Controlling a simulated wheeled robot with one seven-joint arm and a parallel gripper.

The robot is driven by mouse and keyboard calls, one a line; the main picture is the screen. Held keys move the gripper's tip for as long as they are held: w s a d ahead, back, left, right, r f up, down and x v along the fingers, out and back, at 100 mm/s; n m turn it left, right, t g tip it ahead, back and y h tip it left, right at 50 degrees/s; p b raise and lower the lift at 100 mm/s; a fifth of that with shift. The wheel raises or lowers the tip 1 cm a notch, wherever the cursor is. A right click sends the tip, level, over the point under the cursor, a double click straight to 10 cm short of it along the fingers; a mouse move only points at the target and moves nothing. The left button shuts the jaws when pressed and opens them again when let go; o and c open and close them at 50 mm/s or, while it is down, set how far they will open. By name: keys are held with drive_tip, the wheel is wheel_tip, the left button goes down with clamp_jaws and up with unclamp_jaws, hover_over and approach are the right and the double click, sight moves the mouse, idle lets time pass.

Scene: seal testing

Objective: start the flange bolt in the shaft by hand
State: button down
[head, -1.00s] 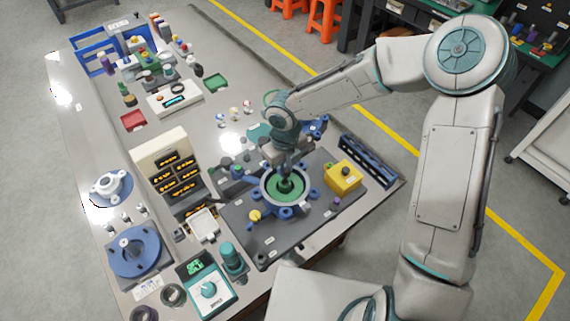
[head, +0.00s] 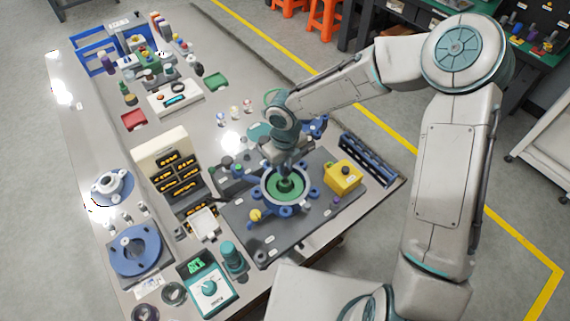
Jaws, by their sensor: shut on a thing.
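My gripper (head: 285,165) points down over the blue ring fixture (head: 262,204) on the dark plate, just above its middle. The fixture has a green inside (head: 273,194) with a dark green shaft (head: 287,186) standing at its centre. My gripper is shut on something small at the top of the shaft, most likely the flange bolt. The bolt itself is hidden by the fingers and too small to make out. I cannot tell whether it touches the shaft.
A yellow box (head: 344,174) with a black button stands right of the fixture, and a dark blue rack (head: 368,160) lies beyond it. A beige bin rack (head: 165,160) stands to the left. A teal cylinder (head: 233,258) and a teal meter (head: 208,287) stand at the front left.

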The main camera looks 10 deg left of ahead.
drive_tip(key=shift+f, duration=0.1)
drive_tip(key=shift+f+b, duration=0.5)
drive_tip(key=shift+f, duration=0.3)
drive_tip(key=shift+f+b, duration=0.4)
drive_tip(key=shift+f, duration=0.55)
idle(0.7)
drive_tip(key=m+b, duration=0.1)
drive_tip(key=m, duration=0.3)
idle(0.3)
drive_tip(key=shift+f+m+b, duration=0.1)
drive_tip(key=shift+m+b, duration=0.2)
drive_tip(key=shift+m, duration=0.4)
drive_tip(key=shift+m+b, duration=0.35)
drive_tip(key=shift+m, duration=1.05)
